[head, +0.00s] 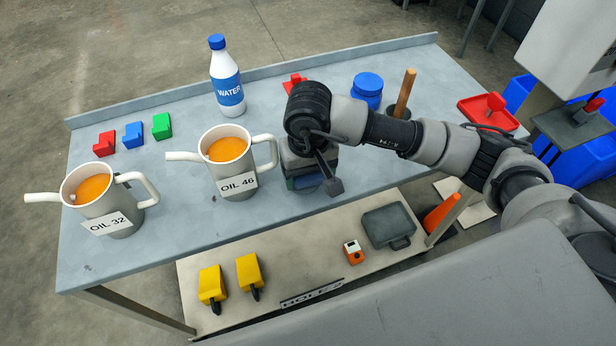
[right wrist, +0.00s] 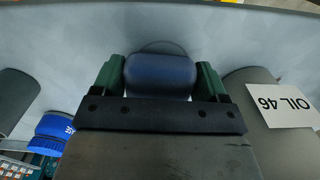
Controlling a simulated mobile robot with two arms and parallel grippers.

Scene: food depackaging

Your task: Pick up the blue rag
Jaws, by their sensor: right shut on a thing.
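The blue rag shows in the right wrist view (right wrist: 160,75) as a dark blue rounded bundle between two green fingers. My right gripper (right wrist: 158,82) is shut on it, with a finger against each side. In the head view the right gripper (head: 306,180) points down over the grey table, just right of the OIL 46 jug, and mostly hides the rag. I cannot tell whether the rag touches the table. My left gripper is not in view.
The OIL 46 jug (head: 228,165) stands close on the left, the OIL 32 jug (head: 118,218) farther left. A water bottle (head: 227,80), a blue jar (head: 368,86) and a wooden handle (head: 405,92) stand behind. A lower shelf (head: 310,262) holds yellow items.

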